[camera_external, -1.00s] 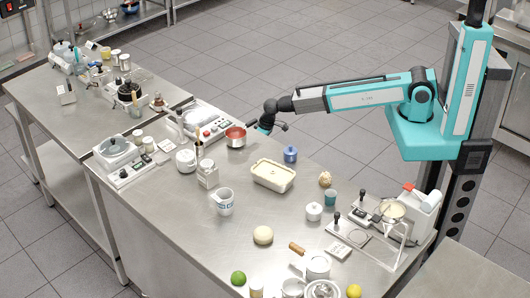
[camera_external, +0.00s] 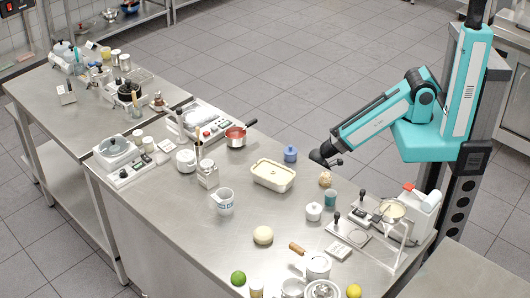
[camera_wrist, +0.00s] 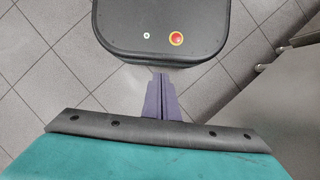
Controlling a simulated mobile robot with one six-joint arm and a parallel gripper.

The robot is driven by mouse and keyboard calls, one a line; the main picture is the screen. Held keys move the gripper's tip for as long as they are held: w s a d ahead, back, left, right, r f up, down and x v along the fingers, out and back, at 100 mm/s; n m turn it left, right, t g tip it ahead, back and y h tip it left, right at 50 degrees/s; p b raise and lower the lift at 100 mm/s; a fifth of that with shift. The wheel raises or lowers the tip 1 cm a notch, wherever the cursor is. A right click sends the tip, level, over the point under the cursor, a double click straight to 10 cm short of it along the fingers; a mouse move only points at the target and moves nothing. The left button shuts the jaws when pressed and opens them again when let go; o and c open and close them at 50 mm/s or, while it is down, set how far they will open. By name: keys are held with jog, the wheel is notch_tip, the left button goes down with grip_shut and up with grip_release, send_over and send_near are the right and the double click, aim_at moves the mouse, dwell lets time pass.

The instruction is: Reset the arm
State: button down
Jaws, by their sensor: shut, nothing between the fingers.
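My gripper (camera_external: 332,163) is at the end of my folded arm, near the far right edge of the steel table. It points down and hangs beside the table edge, near the beige ball. In the wrist view my gripper (camera_wrist: 161,82) is shut, its purple-grey fingers together with nothing between them. Below it in that view are grey floor tiles and the dark top of my base with a red button.
Open tiled floor lies behind the table.

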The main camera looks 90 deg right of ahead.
jog(key=s+g, duration=0.1)
jog(key=s, duration=0.5)
jog(key=shift+a+f+n, duration=0.25)
jog(key=shift+a+n, duration=0.1)
jog(key=shift+n, duration=0.05)
